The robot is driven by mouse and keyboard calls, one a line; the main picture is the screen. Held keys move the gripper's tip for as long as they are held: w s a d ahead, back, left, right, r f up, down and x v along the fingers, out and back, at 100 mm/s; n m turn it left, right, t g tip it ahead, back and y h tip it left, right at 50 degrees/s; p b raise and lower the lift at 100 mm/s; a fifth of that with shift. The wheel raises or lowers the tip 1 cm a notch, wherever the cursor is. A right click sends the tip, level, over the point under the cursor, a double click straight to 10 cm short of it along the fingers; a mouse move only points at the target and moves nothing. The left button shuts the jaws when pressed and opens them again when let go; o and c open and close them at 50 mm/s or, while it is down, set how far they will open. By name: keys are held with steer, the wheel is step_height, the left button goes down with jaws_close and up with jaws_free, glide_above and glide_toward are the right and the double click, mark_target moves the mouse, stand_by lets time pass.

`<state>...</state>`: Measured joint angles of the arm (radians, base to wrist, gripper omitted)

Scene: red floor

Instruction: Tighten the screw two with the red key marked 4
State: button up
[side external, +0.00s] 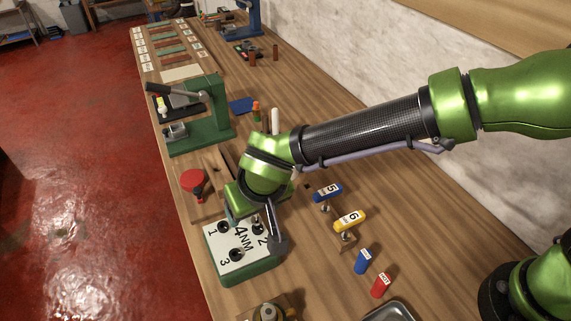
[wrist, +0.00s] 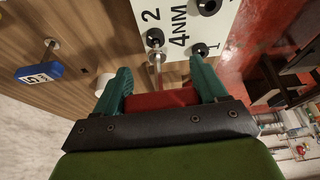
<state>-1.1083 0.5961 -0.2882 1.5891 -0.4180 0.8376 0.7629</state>
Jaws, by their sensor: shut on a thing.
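The white-topped block (side external: 225,262) with a green base is marked 4NM, with black screw sockets numbered 1, 2 and 3. Screw two (side external: 258,228) shows beside its number, and also in the wrist view (wrist: 155,38). My gripper (wrist: 160,85) is shut on the red key (wrist: 160,99), whose handle lies between the teal fingers. Its metal shaft points at screw two, and its tip appears at the socket; I cannot tell how far in it sits. In the side view, my wrist hides the key's handle. The "4" mark is not visible.
The blue key 5 (side external: 327,192) and yellow key 6 (side external: 350,220) stand right of the block. Blue (side external: 363,261) and red (side external: 381,286) labelled pieces stand nearer the front. A green press (side external: 207,120) and a red round object (side external: 193,181) are behind the block.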

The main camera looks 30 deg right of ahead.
steer(key=shift+m, duration=0.3)
steer(key=shift+d+m+h, duration=0.1)
steer(key=shift+m+h, duration=0.5)
steer(key=shift+m, duration=0.5)
stand_by(3.1)
steer(key=shift+r, duration=0.15)
steer(key=shift+r, duration=2.15)
